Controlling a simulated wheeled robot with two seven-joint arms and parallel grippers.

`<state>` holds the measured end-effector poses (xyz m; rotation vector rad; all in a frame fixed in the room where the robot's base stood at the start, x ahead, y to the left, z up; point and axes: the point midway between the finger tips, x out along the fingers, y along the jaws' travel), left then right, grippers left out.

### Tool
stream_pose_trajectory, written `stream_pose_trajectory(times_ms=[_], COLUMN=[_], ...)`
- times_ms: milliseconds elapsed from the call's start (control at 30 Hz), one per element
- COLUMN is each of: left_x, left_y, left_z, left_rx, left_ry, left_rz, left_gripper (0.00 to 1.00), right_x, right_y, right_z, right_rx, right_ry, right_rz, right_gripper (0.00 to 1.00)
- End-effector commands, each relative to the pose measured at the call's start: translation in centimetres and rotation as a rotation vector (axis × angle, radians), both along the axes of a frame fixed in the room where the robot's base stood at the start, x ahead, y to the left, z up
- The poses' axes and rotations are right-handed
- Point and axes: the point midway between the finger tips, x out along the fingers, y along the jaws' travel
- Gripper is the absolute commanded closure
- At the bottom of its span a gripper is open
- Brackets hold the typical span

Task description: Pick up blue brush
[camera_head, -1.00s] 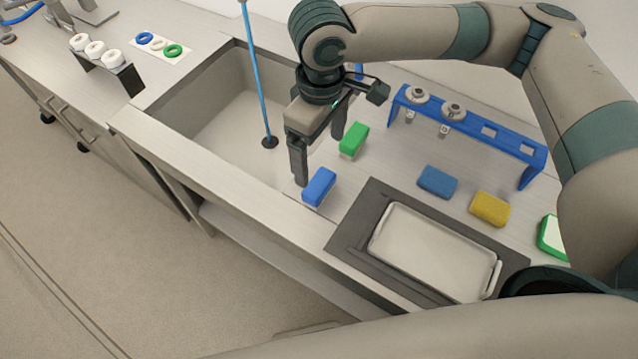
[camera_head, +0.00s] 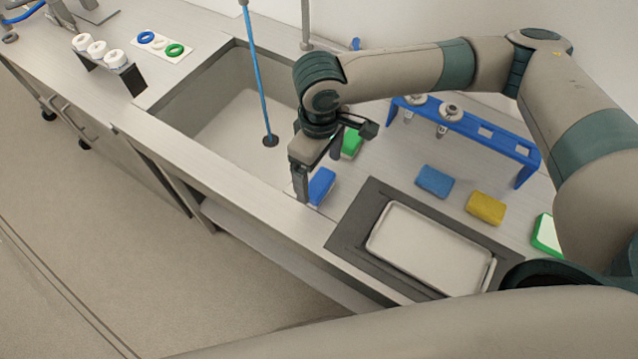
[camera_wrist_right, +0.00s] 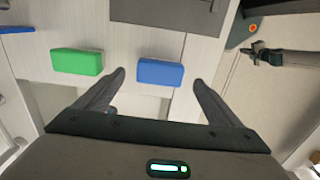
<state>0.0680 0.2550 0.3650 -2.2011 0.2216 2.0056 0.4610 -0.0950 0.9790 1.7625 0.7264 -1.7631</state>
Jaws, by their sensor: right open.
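A bright blue brush (camera_head: 321,185), a small block shape, lies on the counter between the sink and the grey mat. My right gripper (camera_head: 318,178) is open just above it, and one finger hides part of it in the head view. In the right wrist view the blue brush (camera_wrist_right: 160,73) lies between and ahead of the two open fingers (camera_wrist_right: 158,78), apart from both. A darker blue block (camera_head: 435,181) lies farther right, beyond the mat. My left gripper is not in view.
A green block (camera_head: 352,143) lies close behind the gripper, beside the left finger in the wrist view. The sink (camera_head: 225,110) is to the left. A white tray (camera_head: 425,250) on a dark mat (camera_head: 345,235), a yellow block (camera_head: 486,208) and a blue rack (camera_head: 470,128) are to the right.

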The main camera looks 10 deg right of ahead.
Motion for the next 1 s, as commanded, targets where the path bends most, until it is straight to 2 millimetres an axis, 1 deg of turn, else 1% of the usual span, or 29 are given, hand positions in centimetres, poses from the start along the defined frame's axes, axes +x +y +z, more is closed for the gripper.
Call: stream_pose_trajectory(times_ms=[33,67,200,300,767,800,967,1000], left_x=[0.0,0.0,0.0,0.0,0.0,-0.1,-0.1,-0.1], left_y=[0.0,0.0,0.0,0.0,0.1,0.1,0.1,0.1], left_z=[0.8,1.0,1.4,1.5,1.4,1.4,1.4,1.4], left_rx=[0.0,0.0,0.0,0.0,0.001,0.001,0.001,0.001], left_ry=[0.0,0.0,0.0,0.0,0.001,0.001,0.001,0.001], left_rz=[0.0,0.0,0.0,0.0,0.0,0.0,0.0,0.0], left_gripper=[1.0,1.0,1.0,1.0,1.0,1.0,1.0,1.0], right_x=[0.0,0.0,0.0,0.0,0.0,0.0,0.1,0.1], right_y=[0.0,0.0,0.1,0.1,0.1,0.1,0.1,0.1], right_z=[-0.3,-0.7,-2.5,-3.2,-3.4,-3.4,-3.3,-3.3], right_rx=[-0.003,-0.003,-0.001,-0.002,-0.001,-0.001,-0.001,-0.001], right_ry=[0.003,0.003,0.002,0.001,-0.001,-0.001,-0.001,-0.001], right_rz=[-0.001,-0.002,-0.001,0.001,0.001,0.001,0.001,0.001], right_gripper=[0.12,0.12,0.12,0.12,0.12,0.14,0.52,0.57])
